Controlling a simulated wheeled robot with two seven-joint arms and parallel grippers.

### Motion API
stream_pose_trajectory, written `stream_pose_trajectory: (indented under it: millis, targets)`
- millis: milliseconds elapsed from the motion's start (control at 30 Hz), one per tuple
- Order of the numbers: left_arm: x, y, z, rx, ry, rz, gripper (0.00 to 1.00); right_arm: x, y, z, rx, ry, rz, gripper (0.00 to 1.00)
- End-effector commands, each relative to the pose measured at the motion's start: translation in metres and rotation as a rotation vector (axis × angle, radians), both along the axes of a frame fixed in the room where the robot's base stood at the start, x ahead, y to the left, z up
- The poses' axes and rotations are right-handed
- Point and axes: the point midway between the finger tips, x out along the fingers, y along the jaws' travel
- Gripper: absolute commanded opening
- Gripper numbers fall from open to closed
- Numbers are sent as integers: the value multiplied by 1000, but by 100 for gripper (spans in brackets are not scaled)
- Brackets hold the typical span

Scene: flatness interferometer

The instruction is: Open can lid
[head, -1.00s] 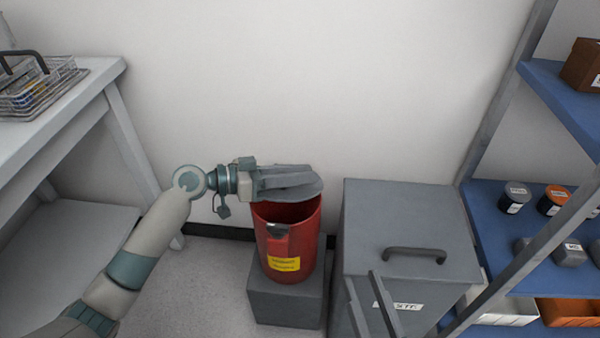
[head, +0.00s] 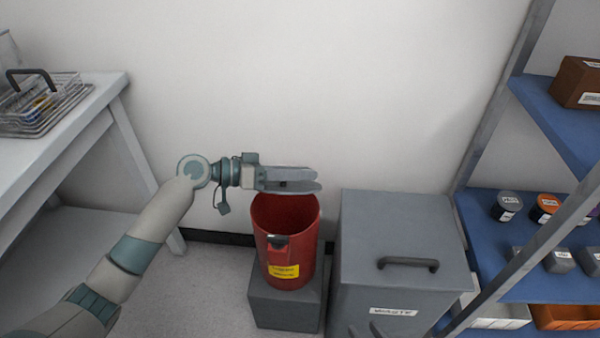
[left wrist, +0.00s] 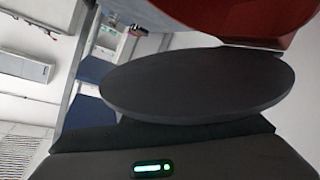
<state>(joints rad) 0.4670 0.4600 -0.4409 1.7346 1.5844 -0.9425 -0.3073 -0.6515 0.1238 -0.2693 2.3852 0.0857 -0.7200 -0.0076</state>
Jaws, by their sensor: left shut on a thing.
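The red can (head: 287,235) with a yellow label stands upright on a grey block. Its mouth is uncovered and I see its red inside. My left gripper (head: 318,181) is above the can's back rim, its fingers level and pointing right. It is shut on the lid. In the left wrist view the lid is a dark grey disc (left wrist: 200,82) close in front of the gripper, with the red can wall (left wrist: 215,18) above it. In the head view the fingers hide most or all of the lid. My right gripper (head: 366,331) shows only its fingertips, apart and empty, at the bottom edge.
The grey block (head: 285,308) is under the can. A grey waste bin (head: 400,235) with a black handle is close on the right. A blue shelf rack (head: 545,235) stands further right. A white table (head: 75,120) with a wire basket (head: 42,112) is at left.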

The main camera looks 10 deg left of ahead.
Motion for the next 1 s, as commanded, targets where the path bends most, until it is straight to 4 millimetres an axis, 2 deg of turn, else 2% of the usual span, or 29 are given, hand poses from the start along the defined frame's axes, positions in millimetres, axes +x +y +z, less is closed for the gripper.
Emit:
stream_pose_trajectory:
  millis: [333,467,633,767,1000]
  targets:
    - [1,1,1,-1,-2,2,0,0,0,0,-1,4,1,31]
    - [1,1,1,-1,-2,2,0,0,1,0,-6,1,4,0]
    - [1,1,1,-1,-3,2,0,5,9,0,-63,-19,46,0]
    - [1,1,1,-1,-3,2,0,11,23,0,-167,-52,123,0]
    - [1,1,1,-1,-3,2,0,31,61,4,-497,-163,358,0]
